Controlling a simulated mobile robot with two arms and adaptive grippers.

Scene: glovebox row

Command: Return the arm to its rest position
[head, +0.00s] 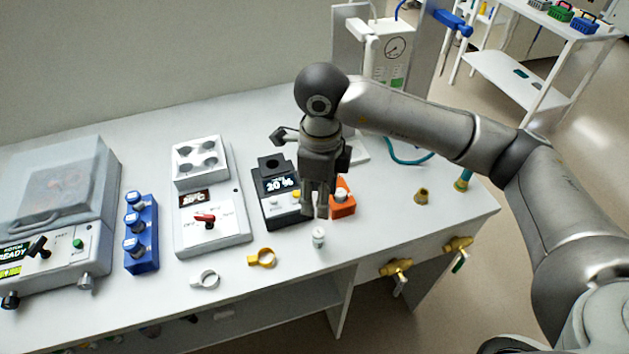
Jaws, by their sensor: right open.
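My right arm comes in from the right side of the head view and bends down at the wrist over the bench (345,235). My right gripper (315,212) points downward, open, with nothing between its fingers. It is in front of the black device with a "20 %" display (278,180) and the orange block (342,205), partly covering both. A small white vial (318,238) stands on the bench just below the fingertips, apart from them as far as I can see. My left gripper is not in view.
Left of the gripper are a heater block with a red switch (240,225), a blue rack of vials (143,250) and a clear-lidded machine (50,190). A white ring (205,279) and a yellow ring (262,258) lie near the front edge. Brass valves (397,267) stick out below.

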